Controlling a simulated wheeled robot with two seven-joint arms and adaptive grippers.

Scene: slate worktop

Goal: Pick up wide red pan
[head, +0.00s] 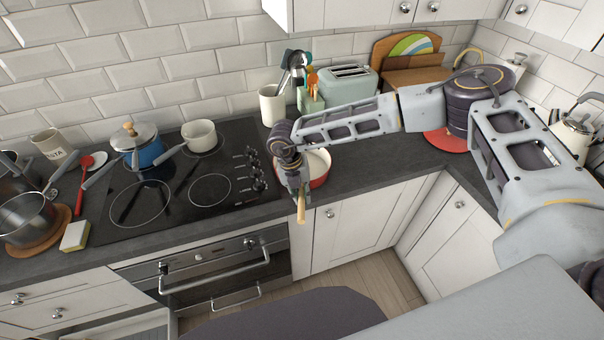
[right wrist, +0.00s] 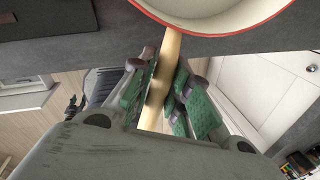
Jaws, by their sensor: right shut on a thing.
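The wide red pan (head: 319,168) has a red outside and a pale inside. It is at the worktop's front edge, right of the hob, partly hidden behind my right arm. I cannot tell whether it rests on the worktop or is just above it. Its wooden handle (head: 301,208) points out past the edge. My right gripper (head: 298,188) is shut on this handle. In the right wrist view the green-padded fingers (right wrist: 168,100) are on both sides of the handle (right wrist: 170,48), with the pan's red rim (right wrist: 222,30) above. My left gripper is not in view.
The black hob (head: 175,190) carries a blue lidded pot (head: 146,153) and a white saucepan (head: 200,136). A steel pot (head: 28,218) and a sponge (head: 75,236) are at left. A utensil crock (head: 271,105) and toaster (head: 347,83) stand behind. A red disc (head: 440,141) lies at right.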

